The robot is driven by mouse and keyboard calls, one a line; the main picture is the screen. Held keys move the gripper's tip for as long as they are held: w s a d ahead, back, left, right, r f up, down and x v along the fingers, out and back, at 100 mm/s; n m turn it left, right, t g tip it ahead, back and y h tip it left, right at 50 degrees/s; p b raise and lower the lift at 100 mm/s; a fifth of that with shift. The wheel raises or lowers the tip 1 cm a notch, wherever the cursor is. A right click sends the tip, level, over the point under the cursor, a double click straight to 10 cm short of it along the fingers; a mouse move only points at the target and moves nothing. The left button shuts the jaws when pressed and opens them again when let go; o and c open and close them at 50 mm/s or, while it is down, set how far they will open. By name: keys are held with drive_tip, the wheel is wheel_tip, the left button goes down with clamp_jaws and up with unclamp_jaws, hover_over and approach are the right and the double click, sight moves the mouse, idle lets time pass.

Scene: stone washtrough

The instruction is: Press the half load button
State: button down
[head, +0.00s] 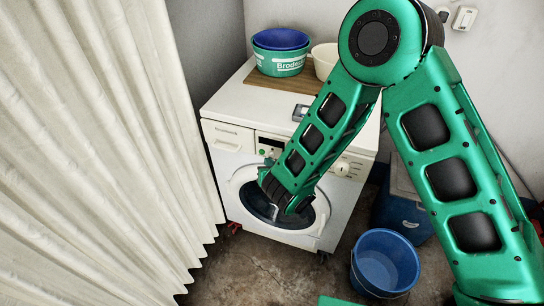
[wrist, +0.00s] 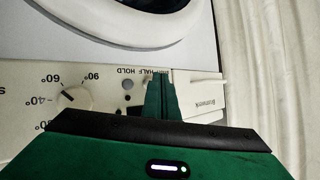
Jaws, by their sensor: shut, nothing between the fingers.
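The washing machine (head: 225,138) is white, with a round front door and a control panel across its upper front. A small round grey feature (wrist: 128,84) lies under the lettering, just left of my gripper. My gripper (wrist: 160,78) is shut and empty, its fingertips in front of the panel beside the lettering. The fingers hide the panel behind them, and I cannot tell whether they touch it. The half load button is not clearly visible.
A green basin with a blue one inside (head: 281,55) and a cream bowl (head: 325,62) stand on the machine. A blue bucket (head: 384,262) is on the floor to the right. A pale curtain (head: 95,150) hangs close on the left.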

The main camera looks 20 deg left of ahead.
drive_tip(key=shift+s+a, duration=0.15)
drive_tip(key=shift+s, duration=1.3)
drive_tip(key=shift+s+a, duration=0.1)
drive_tip(key=shift+s, duration=1.3)
